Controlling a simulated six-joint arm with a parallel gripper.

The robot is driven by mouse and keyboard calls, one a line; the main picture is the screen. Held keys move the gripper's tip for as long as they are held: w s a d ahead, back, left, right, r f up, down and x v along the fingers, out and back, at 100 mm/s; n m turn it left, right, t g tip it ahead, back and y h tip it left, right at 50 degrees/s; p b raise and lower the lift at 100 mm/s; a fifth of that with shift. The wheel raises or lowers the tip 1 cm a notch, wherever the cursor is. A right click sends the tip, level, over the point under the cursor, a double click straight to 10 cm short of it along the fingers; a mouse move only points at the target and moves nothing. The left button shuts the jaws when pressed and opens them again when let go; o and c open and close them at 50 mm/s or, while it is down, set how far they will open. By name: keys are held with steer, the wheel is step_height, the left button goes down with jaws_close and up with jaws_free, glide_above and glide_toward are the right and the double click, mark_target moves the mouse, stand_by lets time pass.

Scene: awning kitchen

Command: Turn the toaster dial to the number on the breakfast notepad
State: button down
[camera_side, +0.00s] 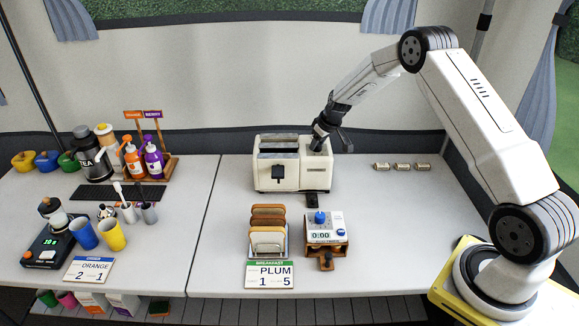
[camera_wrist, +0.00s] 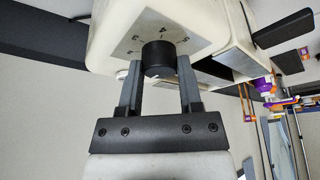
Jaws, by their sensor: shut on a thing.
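The cream toaster (camera_side: 265,178) with two dark slots stands at the back middle of the table. My gripper (camera_side: 320,142) is at the toaster's right end. In the wrist view my gripper (camera_wrist: 159,72) is shut on the black round dial (camera_wrist: 158,56), one finger on each side. A small white mark shows on the dial's lower edge. The breakfast notepad (camera_side: 270,275) has a green header and reads PLUM, with 1 and 5 below. The dial is hidden in the side view.
A bread rack (camera_side: 267,238) and a timer (camera_side: 325,229) showing 0:00 stand in front of the toaster. A blue-headed notepad (camera_side: 90,269) reads ORANGE, 2 and 1. The table's right part is mostly clear.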

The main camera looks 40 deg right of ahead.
mark_target(325, 154)
stand_by(0.4)
steer(key=shift+c, duration=1.3)
jaws_free()
steer(key=shift+r, duration=0.1)
steer(key=v, duration=0.7)
steer(key=shift+r, duration=0.3)
steer(key=shift+s, duration=0.15)
